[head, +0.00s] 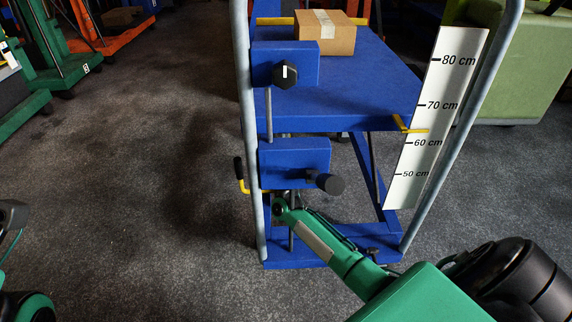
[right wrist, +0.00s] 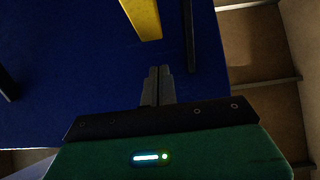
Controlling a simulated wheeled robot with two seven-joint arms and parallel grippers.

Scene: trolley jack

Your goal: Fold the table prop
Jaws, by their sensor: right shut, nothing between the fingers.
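The blue lift table (head: 375,85) stands raised in the head view, with its top near the 70 cm mark. A yellow bar (right wrist: 143,16) shows against a blue surface in the right wrist view; I cannot tell for sure that it is the table prop. My right gripper (right wrist: 160,72) is shut and empty, its fingertips below and slightly right of that bar's end, apart from it in the picture. In the head view my right arm reaches to the lower blue box, and the fingers are hidden there. My left gripper is not in view.
A cardboard box (head: 325,32) sits on the table top. Grey posts, a height scale (head: 437,110), two blue boxes with black knobs (head: 285,74) and a yellow crank with a black grip (head: 243,180) stand close around. Open carpet (head: 130,170) lies to the left.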

